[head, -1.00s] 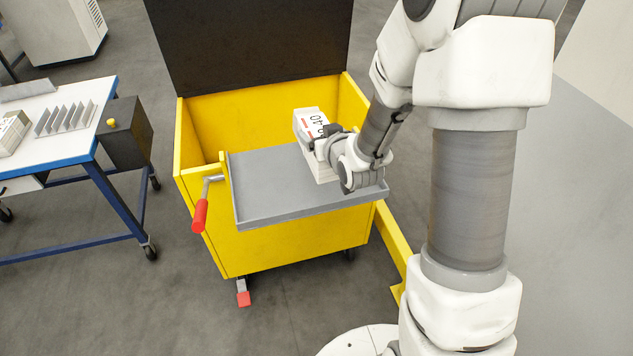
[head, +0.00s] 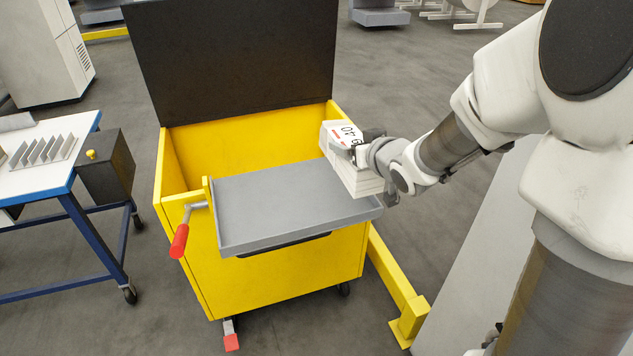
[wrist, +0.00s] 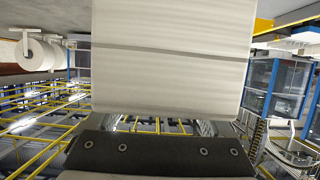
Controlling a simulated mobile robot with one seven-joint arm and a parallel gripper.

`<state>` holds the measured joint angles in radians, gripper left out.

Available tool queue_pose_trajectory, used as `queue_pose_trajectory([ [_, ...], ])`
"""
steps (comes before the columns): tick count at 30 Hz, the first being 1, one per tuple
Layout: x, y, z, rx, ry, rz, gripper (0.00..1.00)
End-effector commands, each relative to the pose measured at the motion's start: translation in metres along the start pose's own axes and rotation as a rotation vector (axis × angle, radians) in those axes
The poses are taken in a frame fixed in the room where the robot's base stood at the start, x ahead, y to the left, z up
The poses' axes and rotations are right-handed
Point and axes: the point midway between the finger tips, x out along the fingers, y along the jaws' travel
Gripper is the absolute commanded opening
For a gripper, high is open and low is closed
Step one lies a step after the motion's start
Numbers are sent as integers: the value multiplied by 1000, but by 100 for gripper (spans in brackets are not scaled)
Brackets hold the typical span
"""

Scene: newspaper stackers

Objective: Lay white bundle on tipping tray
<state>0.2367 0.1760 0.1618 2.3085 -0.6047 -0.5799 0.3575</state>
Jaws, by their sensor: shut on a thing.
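The white bundle (head: 362,181) is a stack of paper with a label reading digits on its top. My gripper (head: 352,150) is shut on it at the right end of the tipping tray in the head view. The bundle (wrist: 170,60) fills the upper middle of the wrist view, close to the gripper. The grey tipping tray (head: 285,205) has a low rim and lies across the front of a yellow bin; its visible surface is bare. Whether the bundle's underside touches the tray, I cannot tell.
The yellow bin (head: 270,285) has a raised dark lid (head: 235,60) behind it. A red-handled crank (head: 180,241) sticks out at its left. A yellow floor rail (head: 395,285) runs at its right. A blue-framed table (head: 50,185) stands left.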

Motion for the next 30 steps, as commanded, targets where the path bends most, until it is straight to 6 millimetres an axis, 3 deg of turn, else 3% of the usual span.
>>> queue_pose_trajectory([
  [18, 73, -83, 32, 0, 6, -6, 0],
  [26, 84, -93, 36, -1, 9, -1, 0],
  [30, 89, -93, 50, 0, 4, -1, 0],
])
